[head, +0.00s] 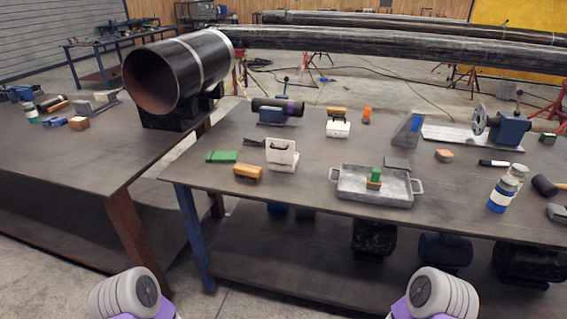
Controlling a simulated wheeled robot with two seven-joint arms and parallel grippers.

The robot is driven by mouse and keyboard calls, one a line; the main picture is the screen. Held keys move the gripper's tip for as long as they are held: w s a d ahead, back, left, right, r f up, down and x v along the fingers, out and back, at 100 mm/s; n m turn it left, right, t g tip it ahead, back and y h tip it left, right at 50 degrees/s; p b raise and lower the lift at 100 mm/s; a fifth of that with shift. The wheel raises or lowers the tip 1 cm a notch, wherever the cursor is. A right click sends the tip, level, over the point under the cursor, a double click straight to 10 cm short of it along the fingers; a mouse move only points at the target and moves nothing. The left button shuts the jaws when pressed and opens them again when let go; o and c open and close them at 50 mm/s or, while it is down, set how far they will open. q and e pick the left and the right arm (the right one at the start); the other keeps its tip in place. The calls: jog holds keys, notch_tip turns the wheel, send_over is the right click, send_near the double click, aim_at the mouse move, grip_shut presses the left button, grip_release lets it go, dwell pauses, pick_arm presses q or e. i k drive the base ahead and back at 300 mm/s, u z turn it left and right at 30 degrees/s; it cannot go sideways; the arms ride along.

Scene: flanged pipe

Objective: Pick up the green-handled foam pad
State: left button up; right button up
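A small block with a green top and a tan-orange lower part, which looks like the green-handled foam pad (374,178), stands in a shallow metal tray (345,192) on the right-hand table. The tray has a loop handle at each end. The pad appears upright, near the tray's middle and towards its back. Only rounded white and purple parts of my two arms show at the bottom edge, well in front of the table. Neither gripper's fingers are in view.
A flat green block (221,157), an orange-tan block (248,172) and a white holder (282,154) lie left of the tray. A grey block (397,163) sits at its back edge. White-and-blue bottles (502,194) stand to its right. A large pipe (178,72) rests further left.

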aim_at(373, 183)
jog(key=z, duration=0.2)
jog(key=k, duration=0.5)
jog(key=z, duration=0.55)
jog(key=k, duration=0.7)
jog(key=u, duration=1.05)
jog(key=i, duration=2.1)
jog(key=z, duration=0.8)
